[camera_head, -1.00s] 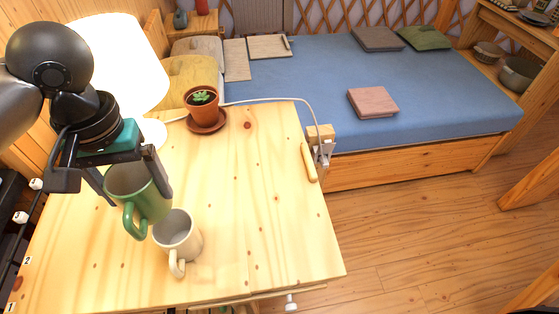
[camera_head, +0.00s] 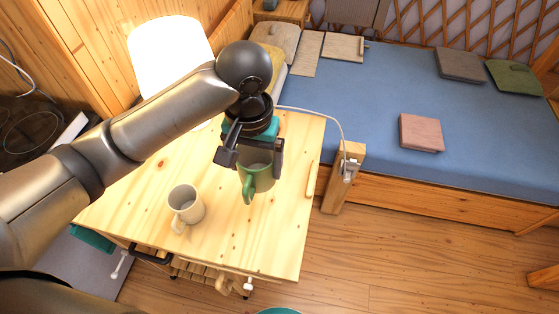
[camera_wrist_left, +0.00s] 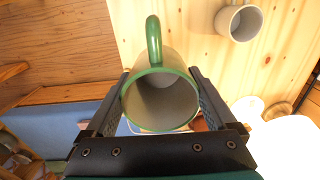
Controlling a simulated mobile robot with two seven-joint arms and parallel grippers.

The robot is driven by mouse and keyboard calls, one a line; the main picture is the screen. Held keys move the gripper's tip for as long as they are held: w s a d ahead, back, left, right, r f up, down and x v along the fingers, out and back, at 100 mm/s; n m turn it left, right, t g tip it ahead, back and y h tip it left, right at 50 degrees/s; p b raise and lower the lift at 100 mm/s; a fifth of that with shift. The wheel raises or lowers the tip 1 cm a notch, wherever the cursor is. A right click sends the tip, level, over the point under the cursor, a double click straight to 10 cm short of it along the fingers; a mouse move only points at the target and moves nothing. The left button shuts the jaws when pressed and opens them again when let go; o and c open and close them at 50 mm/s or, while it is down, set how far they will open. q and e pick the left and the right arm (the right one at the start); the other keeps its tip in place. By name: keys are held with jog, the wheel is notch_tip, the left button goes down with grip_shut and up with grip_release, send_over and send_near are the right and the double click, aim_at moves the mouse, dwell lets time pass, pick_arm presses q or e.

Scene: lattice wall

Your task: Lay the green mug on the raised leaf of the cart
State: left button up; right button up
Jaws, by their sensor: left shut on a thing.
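My left gripper (camera_head: 252,160) is shut on the green mug (camera_head: 258,180), with a finger on each side near the rim. The mug is upright, with its handle toward the bottom of the head view. In the left wrist view the green mug (camera_wrist_left: 158,98) shows its pale inside between both fingers (camera_wrist_left: 162,100). It appears over the right part of the cart's pale wooden top (camera_head: 150,205); its exact height is unclear. I cannot make out where the raised leaf starts. My right gripper is not in view.
A cream mug (camera_head: 187,205) stands on the cart top, left of the green mug. A white lamp (camera_head: 170,55) stands behind. The blue bed (camera_head: 390,105) lies beyond the cart's right side. Cart top in front of the green mug is clear.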

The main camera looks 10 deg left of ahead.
pick_arm(q)
jog(key=shift+s+d+r+p, duration=0.25)
jog(key=shift+d+r+p, duration=0.25)
jog(key=shift+r+p, duration=0.5)
jog(key=shift+s+d+f+p, duration=0.1)
jog(key=shift+d+f+p, duration=0.05)
jog(key=shift+p, duration=0.55)
jog(key=shift+f+b, duration=1.6)
jog(key=shift+f, duration=8.5)
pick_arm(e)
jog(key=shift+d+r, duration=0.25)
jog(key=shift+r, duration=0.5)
pick_arm(q)
jog(key=shift+f, duration=0.15)
jog(key=o, duration=1.4)
